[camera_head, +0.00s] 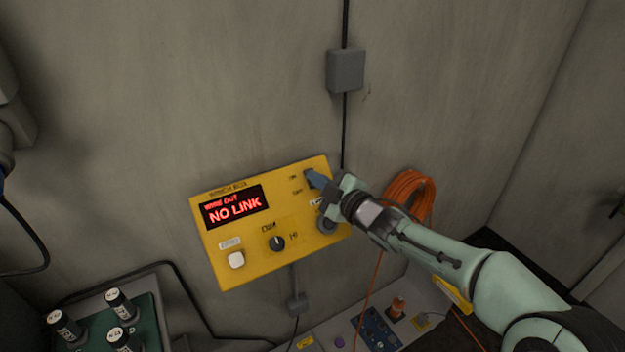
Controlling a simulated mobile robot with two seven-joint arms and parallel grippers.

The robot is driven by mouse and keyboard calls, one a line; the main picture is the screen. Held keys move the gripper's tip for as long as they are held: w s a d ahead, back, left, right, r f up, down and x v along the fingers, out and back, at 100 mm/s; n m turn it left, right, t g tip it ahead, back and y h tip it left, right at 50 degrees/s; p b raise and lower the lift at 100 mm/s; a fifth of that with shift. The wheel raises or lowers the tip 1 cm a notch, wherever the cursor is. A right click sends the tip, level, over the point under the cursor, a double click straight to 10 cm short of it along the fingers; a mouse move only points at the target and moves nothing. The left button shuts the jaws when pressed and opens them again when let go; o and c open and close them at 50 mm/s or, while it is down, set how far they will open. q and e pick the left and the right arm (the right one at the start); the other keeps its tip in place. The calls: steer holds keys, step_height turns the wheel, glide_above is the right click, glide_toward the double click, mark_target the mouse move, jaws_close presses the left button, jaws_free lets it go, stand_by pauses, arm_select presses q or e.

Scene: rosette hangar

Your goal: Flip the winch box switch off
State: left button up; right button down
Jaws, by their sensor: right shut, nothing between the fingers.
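The yellow winch box (262,222) is on the grey wall, tilted in the camera_head view. Its red display (235,208) reads "WIRE OUT" and "NO LINK". A dark knob (277,243) and a white button (236,260) sit on its lower part. My right gripper (318,180) is shut and empty, its fingertips at the box's upper right by the switch labels. The fingers and wrist cover the switch, so its position cannot be told. Whether the fingertips touch it cannot be told either. My left gripper is not in view.
An orange coil (408,196) hangs on the wall behind my right arm. A grey junction box (345,70) with a black cable is above. Several labelled cylinders (122,304) stand on a green tray at lower left. Small items sit on a bench below.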

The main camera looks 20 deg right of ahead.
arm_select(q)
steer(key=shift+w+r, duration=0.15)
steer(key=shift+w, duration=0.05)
arm_select(e)
steer(key=shift+f, duration=0.35)
steer(key=shift+s+d+r+p, duration=0.1)
steer(key=shift+s+r+p, duration=0.1)
steer(key=shift+r+p, duration=0.3)
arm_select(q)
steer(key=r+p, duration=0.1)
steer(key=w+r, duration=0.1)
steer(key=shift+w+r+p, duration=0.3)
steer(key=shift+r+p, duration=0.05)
arm_select(e)
steer(key=s+r, duration=0.2)
steer(key=r, duration=0.1)
steer(key=shift+s+d+r, duration=0.2)
steer(key=shift+s, duration=0.1)
